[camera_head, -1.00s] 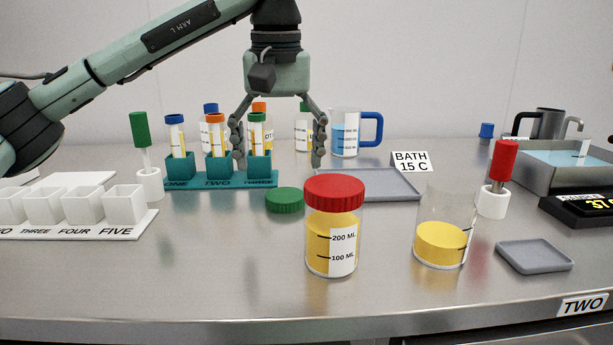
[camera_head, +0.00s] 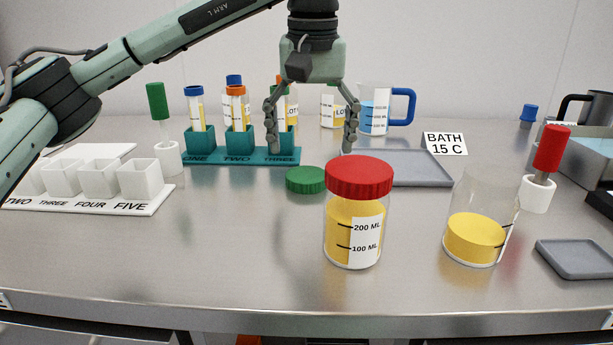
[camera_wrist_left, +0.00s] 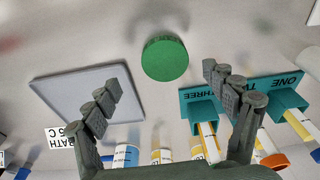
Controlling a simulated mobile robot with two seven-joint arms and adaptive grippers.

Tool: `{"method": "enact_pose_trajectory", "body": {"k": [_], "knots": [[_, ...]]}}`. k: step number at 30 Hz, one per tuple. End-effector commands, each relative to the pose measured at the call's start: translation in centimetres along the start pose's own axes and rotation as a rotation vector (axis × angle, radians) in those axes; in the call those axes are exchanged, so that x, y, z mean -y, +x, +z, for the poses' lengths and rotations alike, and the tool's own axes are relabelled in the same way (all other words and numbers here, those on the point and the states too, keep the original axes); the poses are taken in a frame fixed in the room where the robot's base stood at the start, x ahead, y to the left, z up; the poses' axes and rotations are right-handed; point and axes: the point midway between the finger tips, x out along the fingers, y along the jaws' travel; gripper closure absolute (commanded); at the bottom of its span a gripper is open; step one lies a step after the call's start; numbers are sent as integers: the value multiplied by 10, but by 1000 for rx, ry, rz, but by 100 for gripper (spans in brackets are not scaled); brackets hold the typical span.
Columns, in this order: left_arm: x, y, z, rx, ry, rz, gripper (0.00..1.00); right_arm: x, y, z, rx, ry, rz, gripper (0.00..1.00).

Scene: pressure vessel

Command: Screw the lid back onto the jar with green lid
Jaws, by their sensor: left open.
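The loose green lid (camera_head: 306,180) lies flat on the steel bench, left of the red-lidded jar. It also shows in the left wrist view (camera_wrist_left: 165,59), ahead of the fingertips. An open glass jar (camera_head: 474,239) with yellow contents and no lid stands at the right. My left gripper (camera_head: 310,150) points down above and behind the green lid, fingers spread and empty. In the left wrist view its fingers (camera_wrist_left: 160,77) are wide apart, with nothing between the pads. My right gripper is not in view.
A jar with a red lid (camera_head: 359,219) stands right in front of the green lid. The teal tube rack (camera_head: 220,156) is close behind and left of the left gripper. A grey tray (camera_head: 410,169) lies to the right. Free bench lies front left.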

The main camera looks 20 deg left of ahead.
Motion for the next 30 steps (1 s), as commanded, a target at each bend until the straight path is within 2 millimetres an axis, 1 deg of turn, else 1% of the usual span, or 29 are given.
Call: {"method": "enact_pose_trajectory", "body": {"k": [5,8,11,16,19,28,30], "knots": [[1,1,0,1,0,0,15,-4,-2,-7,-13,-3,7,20],[4,12,-1,2,-1,-1,15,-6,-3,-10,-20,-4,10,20],[8,28,-2,4,0,-2,15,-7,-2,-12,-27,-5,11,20],[8,48,-2,2,1,0,15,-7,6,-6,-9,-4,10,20],[8,52,-2,1,1,0,15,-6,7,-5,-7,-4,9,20],[8,51,-2,0,0,0,15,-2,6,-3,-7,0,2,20],[7,51,-2,0,0,0,24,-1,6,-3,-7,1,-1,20]]}}
